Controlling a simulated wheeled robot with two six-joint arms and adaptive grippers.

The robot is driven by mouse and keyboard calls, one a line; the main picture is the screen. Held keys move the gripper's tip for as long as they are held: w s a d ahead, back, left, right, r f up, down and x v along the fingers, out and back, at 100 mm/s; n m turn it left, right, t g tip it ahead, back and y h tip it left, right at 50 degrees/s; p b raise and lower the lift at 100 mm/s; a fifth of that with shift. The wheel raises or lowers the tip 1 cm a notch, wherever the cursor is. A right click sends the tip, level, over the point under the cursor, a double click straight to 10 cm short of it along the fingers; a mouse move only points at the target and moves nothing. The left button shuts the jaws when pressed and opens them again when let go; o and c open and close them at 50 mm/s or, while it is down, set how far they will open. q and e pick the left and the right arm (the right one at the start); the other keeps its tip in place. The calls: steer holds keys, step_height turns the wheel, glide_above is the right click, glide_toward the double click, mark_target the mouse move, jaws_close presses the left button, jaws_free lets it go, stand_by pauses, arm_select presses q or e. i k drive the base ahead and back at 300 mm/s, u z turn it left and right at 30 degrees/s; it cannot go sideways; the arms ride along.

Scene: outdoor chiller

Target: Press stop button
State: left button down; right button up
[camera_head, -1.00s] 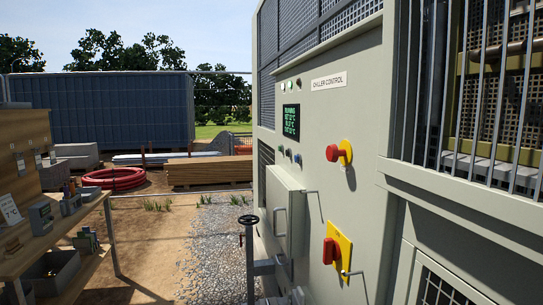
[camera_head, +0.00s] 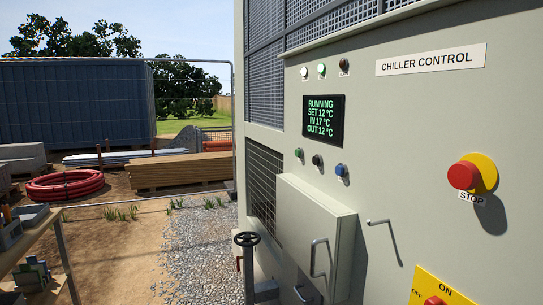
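The stop button (camera_head: 464,176) is a red mushroom head on a round yellow base, on the right side of the grey chiller control panel (camera_head: 400,130). A small label reading STOP (camera_head: 471,197) sits just under it. The display (camera_head: 323,119) on the panel reads RUNNING, SET 12 °C, IN 17 °C, OUT 12 °C. Neither of my grippers is in view.
A yellow ON/OFF switch plate (camera_head: 425,286) is low on the panel. A small cabinet (camera_head: 312,235) with a handle juts out from it. A valve wheel (camera_head: 246,239) stands in front. A workbench (camera_head: 40,228) is at left. Gravel and dirt between are open.

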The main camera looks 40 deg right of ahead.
mark_target(316, 161)
steer(key=u, duration=0.05)
steer(key=i, duration=0.95)
steer(key=z, duration=3.15)
steer(key=i, duration=0.5)
steer(key=z, duration=0.05)
